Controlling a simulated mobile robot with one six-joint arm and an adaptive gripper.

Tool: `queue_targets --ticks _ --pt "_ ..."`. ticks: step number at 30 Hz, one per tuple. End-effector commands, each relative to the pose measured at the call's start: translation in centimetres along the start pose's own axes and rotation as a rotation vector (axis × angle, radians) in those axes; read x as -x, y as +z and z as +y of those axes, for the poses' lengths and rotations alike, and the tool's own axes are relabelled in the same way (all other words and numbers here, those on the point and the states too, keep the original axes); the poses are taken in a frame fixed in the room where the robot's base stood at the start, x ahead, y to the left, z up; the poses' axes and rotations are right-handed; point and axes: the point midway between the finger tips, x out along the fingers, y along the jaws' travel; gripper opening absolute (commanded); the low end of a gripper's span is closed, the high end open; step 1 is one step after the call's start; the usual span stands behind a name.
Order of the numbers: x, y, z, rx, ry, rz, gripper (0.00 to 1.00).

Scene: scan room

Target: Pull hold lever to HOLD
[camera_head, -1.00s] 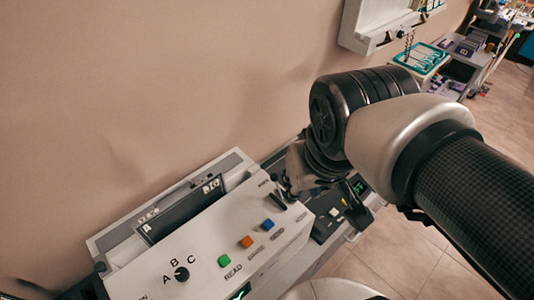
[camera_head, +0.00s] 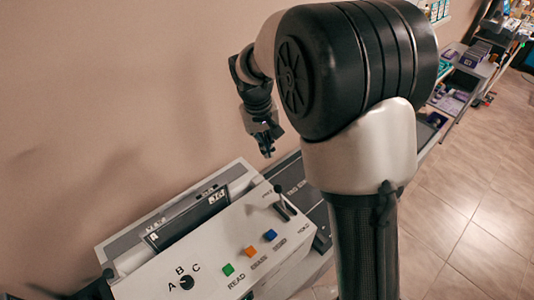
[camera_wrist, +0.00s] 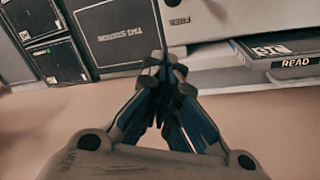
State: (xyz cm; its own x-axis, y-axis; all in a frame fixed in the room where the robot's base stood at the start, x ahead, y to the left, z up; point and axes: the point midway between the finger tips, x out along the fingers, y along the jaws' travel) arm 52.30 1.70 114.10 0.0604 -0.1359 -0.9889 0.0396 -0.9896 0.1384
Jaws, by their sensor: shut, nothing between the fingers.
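The hold lever (camera_head: 281,194) is a small dark handle in a slot at the right end of the white console top (camera_head: 213,258). It leans toward the back of the console, with its knob at the upper end. My gripper (camera_head: 267,153) hangs above and behind the lever, near the wall, apart from it. In the wrist view my gripper (camera_wrist: 165,62) has its fingertips together with nothing between them. The lever is not seen in the wrist view. The lettering beside the slot is too small to read surely in the head view.
Green (camera_head: 228,270), orange (camera_head: 250,251) and blue (camera_head: 271,235) buttons line the console front. A black A-B-C knob (camera_head: 187,283) sits at left. A dark station panel (camera_head: 300,188) lies to the right. The wall is close behind.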

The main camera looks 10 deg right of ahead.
Motion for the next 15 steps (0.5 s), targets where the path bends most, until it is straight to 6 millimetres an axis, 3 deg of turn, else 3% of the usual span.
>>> queue_targets --ticks 15 --pt "-0.96 -0.31 -0.10 0.002 0.003 -0.006 0.00"
